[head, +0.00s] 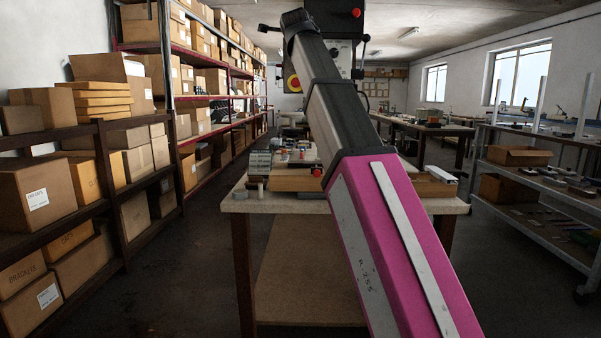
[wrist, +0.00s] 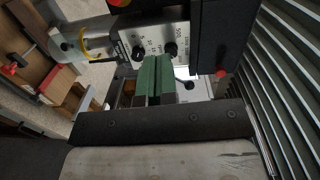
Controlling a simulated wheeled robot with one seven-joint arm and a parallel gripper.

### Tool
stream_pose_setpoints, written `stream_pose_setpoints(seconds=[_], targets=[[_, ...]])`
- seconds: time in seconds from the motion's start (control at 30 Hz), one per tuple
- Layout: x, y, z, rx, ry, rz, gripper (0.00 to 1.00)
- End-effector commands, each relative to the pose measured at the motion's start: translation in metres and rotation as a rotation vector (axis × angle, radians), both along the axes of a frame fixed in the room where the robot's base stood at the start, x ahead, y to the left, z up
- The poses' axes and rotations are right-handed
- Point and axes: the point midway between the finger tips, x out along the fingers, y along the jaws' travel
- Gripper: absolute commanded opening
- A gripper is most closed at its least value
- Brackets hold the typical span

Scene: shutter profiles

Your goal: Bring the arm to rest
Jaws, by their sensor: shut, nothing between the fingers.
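My arm reaches up and forward through the middle of the head view, with a pink link at the front and dark links above it. My gripper (wrist: 152,68) shows in the wrist view as two green fingers lying together, with nothing between them. Its fingers are hidden in the head view. Behind the fingers in the wrist view is a machine with a grey control panel (wrist: 160,38), knobs and a red button. I cannot tell the gap between fingers and panel.
A workbench (head: 290,207) with small parts stands behind my arm, with the drill-like machine (head: 338,50) above it. Loaded box shelves (head: 105,180) line the left. A metal cart (head: 540,185) stands right. Floor between shelves and bench looks clear.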

Motion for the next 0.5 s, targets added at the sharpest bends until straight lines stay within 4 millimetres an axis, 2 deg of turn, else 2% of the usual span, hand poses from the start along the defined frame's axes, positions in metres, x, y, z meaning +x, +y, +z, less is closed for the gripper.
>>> stream_pose_setpoints(seconds=[0.27,0.5], targets=[[0.014,-0.005,-0.043,-0.069,0.055,-0.002,0.00],[0.031,-0.012,-0.104,-0.167,0.138,0.003,0.00]])
